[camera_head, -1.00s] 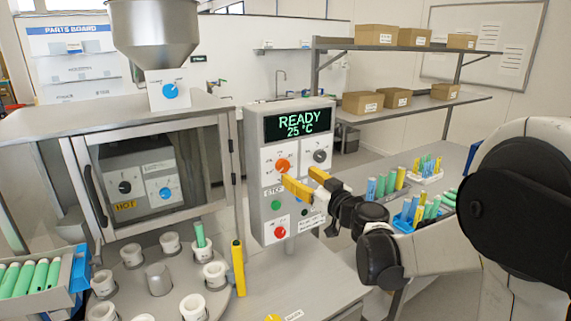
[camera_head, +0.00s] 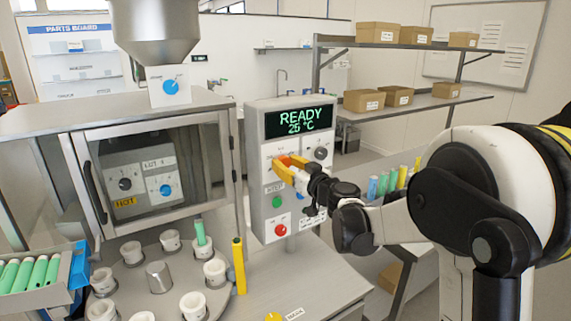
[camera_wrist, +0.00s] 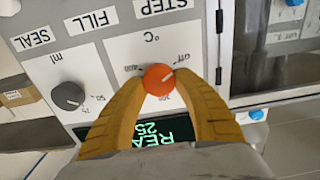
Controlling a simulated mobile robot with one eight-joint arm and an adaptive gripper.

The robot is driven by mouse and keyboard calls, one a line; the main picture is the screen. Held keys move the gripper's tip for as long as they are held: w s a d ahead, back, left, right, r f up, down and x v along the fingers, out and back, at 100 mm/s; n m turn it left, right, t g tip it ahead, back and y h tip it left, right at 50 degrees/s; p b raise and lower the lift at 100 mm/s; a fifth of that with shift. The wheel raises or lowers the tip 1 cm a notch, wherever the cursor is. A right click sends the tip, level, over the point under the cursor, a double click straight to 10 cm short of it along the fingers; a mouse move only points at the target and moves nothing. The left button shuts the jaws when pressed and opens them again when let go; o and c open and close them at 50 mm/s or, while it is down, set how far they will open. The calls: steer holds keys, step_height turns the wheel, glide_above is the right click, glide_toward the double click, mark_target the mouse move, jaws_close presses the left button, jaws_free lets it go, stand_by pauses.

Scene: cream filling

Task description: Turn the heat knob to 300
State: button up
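The heat knob (camera_wrist: 159,79) is an orange dial on the control panel (camera_head: 257,215). In the wrist view, which shows the panel upside down, its white mark points to the upper right, toward "off". My gripper (camera_wrist: 160,83) has its two yellow fingers on opposite sides of the knob. They are spread about a knob's width, and I cannot tell whether both touch it. In the head view my gripper (camera_head: 287,168) is at the panel and hides most of the knob. The display (camera_head: 299,122) reads READY, 25 °C.
A grey fill knob (camera_wrist: 67,96) sits beside the heat knob. Green (camera_head: 277,202) and red (camera_head: 280,230) buttons are below my gripper.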

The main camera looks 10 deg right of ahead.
steer(key=shift+m, duration=0.4)
steer(key=m, duration=0.4)
steer(key=shift+d+m, duration=0.1)
steer(key=shift+m, duration=0.2)
steer(key=m, duration=0.6)
steer(key=shift+w+d+m, duration=0.1)
steer(key=shift+m, duration=0.2)
steer(key=m, duration=0.6)
steer(key=shift+f+b, duration=0.15)
steer(key=shift+b, duration=0.2)
steer(key=m, duration=0.5)
steer(key=shift+f+m, duration=0.1)
steer(key=shift+m, duration=0.3)
steer(key=o, duration=1.2)
